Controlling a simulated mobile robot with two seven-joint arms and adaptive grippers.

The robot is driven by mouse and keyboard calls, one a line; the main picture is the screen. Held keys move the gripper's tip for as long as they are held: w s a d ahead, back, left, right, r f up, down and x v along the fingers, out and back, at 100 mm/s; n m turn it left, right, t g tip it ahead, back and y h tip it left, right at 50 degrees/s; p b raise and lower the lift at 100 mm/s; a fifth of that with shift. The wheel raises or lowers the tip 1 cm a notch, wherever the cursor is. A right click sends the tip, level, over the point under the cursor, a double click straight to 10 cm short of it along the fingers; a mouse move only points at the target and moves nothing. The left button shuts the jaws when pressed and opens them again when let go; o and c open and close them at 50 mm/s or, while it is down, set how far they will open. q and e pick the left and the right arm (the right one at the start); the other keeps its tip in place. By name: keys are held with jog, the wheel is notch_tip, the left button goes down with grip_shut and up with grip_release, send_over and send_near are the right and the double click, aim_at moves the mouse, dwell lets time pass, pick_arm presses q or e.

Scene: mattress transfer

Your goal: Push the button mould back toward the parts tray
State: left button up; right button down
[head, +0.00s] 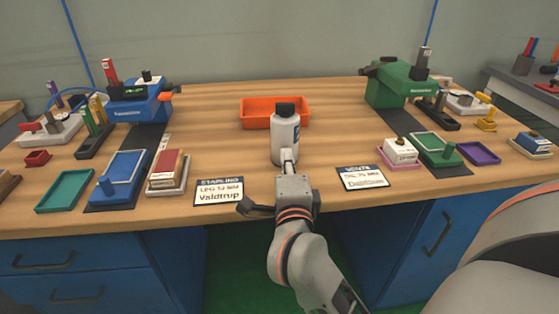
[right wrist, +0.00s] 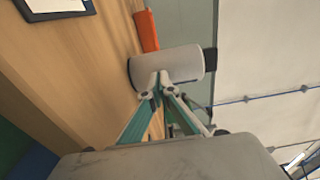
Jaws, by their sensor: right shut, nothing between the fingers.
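A white bottle-shaped object (head: 284,137) with a black cap stands upright on the workbench, in front of the orange tray (head: 275,124). None of the things in view is clearly a button mould; this white object is the one at my gripper. My right gripper (head: 288,160) is shut and empty, with its fingertips at the near side of the white object's lower part. In the right wrist view, the closed fingertips (right wrist: 160,78) meet the side of the white object (right wrist: 175,66), apparently touching it. The orange tray (right wrist: 147,30) shows just beyond. My left gripper is out of view.
Two label cards, left (head: 219,191) and right (head: 362,178), lie near the front edge. A blue press (head: 140,105) with blue and teal trays stands left; a green press (head: 398,84) with green and purple trays stands right. Wood around the orange tray is clear.

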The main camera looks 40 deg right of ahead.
aim_at(285, 139)
jog(key=shift+r, duration=0.1)
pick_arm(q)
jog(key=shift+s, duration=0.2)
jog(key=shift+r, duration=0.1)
pick_arm(e)
jog(key=shift+r, duration=0.1)
jog(key=shift+w+d+r+p, duration=0.25)
jog(key=shift+w+d+p, duration=0.15)
jog(key=shift+w, duration=0.1)
jog(key=shift+w+d+r+p, duration=0.2)
jog(key=shift+w+d+p, duration=0.05)
jog(key=shift+w+p, duration=0.2)
jog(key=p+x, duration=0.1)
jog(key=x, duration=0.3)
jog(key=shift+w+d+f+p, duration=0.1)
jog(key=shift+f+p, duration=0.05)
jog(key=shift+p, duration=0.2)
jog(key=shift+w+d+f, duration=0.15)
jog(key=shift+w+d, duration=0.1)
jog(key=shift+w+d+f, duration=0.15)
jog(key=shift+f, duration=0.1)
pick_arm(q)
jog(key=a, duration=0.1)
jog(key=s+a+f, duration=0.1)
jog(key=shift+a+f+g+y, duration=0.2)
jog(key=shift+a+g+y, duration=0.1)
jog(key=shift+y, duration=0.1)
